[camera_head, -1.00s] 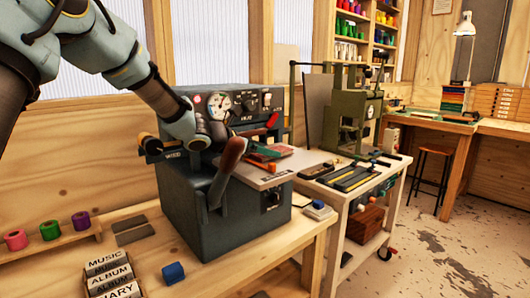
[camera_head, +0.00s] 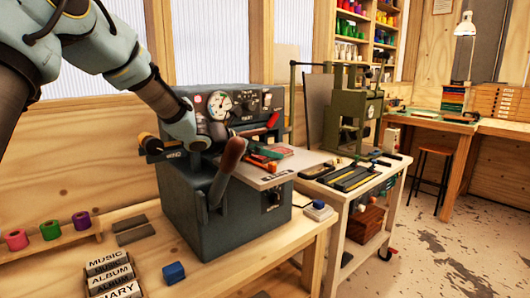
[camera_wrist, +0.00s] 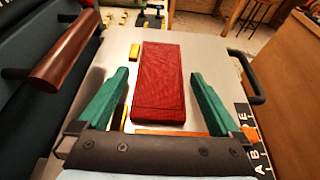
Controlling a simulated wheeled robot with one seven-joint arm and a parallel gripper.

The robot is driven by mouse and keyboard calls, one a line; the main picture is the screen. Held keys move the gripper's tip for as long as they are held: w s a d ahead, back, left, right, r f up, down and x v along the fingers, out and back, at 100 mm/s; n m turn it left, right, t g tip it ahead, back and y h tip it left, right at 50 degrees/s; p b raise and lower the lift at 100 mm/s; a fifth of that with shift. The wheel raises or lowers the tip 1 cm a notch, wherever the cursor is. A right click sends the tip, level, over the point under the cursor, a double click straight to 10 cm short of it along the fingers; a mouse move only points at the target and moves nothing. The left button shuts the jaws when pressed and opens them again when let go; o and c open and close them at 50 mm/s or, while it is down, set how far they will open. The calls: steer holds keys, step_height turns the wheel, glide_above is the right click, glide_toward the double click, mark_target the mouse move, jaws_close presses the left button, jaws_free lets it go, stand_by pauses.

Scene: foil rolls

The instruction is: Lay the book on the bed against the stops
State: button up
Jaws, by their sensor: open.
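The red book (camera_wrist: 159,80) lies flat on the pale metal bed (camera_wrist: 222,68) of the machine. In the wrist view it lies lengthwise between the two green fingers of my gripper (camera_wrist: 160,76), which are open with a gap on each side. A brass stop (camera_wrist: 134,53) sits close by the book's left long edge; I cannot tell whether they touch. Another yellow piece (camera_wrist: 122,117) shows near the left finger. In the head view my gripper (camera_head: 262,161) is low over the bed, and the book is partly hidden behind it.
A lever with a brown handle (camera_wrist: 68,50) stands left of the bed; it also rises before the machine in the head view (camera_head: 231,153). A black handle (camera_wrist: 250,75) is at the bed's right edge. A cart (camera_head: 343,190) with tools stands to the right.

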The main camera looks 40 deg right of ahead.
steer(key=b+v, duration=0.2)
steer(key=v, duration=1)
